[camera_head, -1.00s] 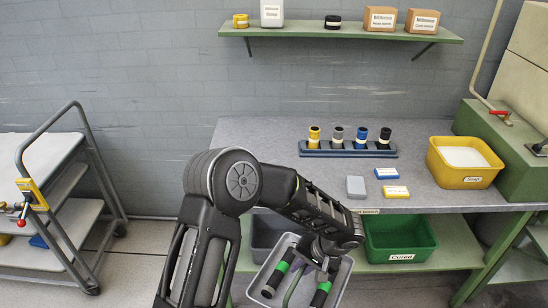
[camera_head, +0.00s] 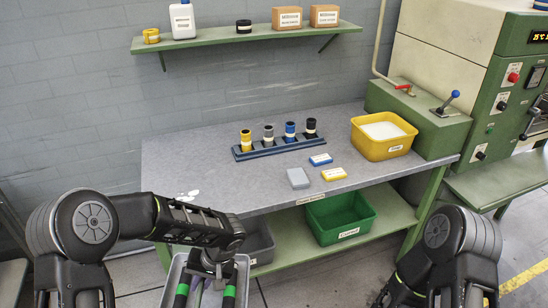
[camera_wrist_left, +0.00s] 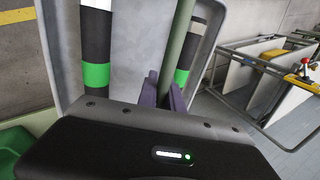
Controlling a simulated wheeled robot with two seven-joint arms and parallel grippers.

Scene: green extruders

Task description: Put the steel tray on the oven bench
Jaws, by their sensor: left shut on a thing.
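The grey steel tray (camera_head: 243,268) is at the bottom of the head view, partly cut off by the frame. It holds black cylinders (camera_head: 229,296) with green bands, which also show in the left wrist view (camera_wrist_left: 96,45). My left gripper (camera_head: 212,272) is over the tray's middle. In the wrist view its purple fingers (camera_wrist_left: 163,95) are shut around a green bar that appears to be the tray's handle. A green bench (camera_head: 505,185) stands at the right by the oven-like machine (camera_head: 508,95); its visible top is bare. My right arm shows at lower right, its gripper out of view.
The grey worktable (camera_head: 215,170) carries a rack (camera_head: 276,149) of several coloured cylinders, small boxes and a yellow bin (camera_head: 384,145). A green bin (camera_head: 340,225) sits on its lower shelf. A wall shelf (camera_head: 250,37) is above. Floor shows at lower right.

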